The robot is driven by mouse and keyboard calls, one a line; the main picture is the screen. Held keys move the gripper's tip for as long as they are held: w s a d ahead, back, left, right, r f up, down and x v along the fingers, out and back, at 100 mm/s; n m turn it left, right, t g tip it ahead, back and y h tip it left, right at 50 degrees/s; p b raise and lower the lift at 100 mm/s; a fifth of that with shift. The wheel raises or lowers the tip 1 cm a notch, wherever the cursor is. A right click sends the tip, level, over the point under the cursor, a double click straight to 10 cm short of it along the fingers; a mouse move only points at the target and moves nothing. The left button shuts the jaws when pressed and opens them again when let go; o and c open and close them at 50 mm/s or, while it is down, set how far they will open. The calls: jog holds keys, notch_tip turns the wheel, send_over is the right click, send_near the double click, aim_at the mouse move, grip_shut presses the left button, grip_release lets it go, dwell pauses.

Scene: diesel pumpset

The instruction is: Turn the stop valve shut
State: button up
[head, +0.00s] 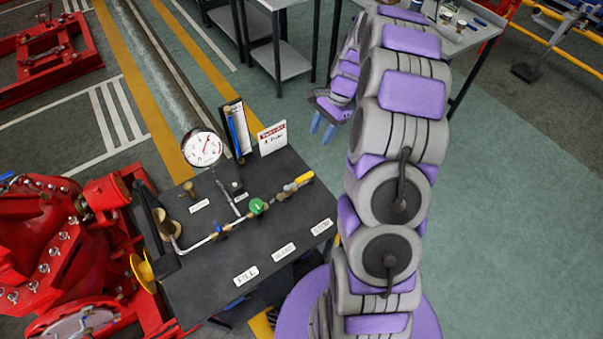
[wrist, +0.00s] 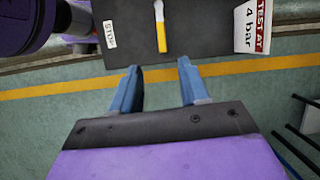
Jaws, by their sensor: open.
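The stop valve's yellow lever (head: 298,182) is at the right end of the pipe on the dark panel (head: 270,228). The lever appears to lie roughly in line with the pipe. In the wrist view the yellow lever (wrist: 160,30) shows ahead of my fingers, near the STOP label (wrist: 110,34). My gripper (head: 321,128) is beyond the panel's right edge in the head view, apart from the lever. In the wrist view my gripper (wrist: 158,66) is open and empty, its blue fingers spread to either side of the lever's line. The valve body is hard to make out.
A round pressure gauge (head: 202,148), a green valve handle (head: 258,206) and a blue one (head: 222,229) are on the panel. A "4 bar" sign (head: 272,137) stands at its back edge. Red machinery (head: 60,245) is at left.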

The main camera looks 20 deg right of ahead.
jog(key=d+f, duration=0.3)
jog(key=b, duration=0.2)
send_over(307, 175)
jog(key=d, duration=0.2)
jog(key=shift+m, duration=0.3)
jog(key=f, duration=0.8)
jog(key=shift+w+a+f, duration=0.15)
jog(key=shift+w+f, duration=0.15)
jog(key=shift+f, duration=0.1)
jog(key=f, duration=0.4)
jog(key=shift+s+f+b, duration=0.2)
jog(key=shift+f+b, duration=0.15)
jog(key=shift+f, duration=0.05)
jog(key=shift+a+f, duration=0.2)
jog(key=shift+f, duration=0.1)
jog(key=shift+a+f, duration=0.1)
jog(key=shift+a, duration=0.65)
jog(key=shift+d, duration=0.55)
jog(key=c, duration=0.7)
jog(key=shift+a, duration=0.15)
grip_shut()
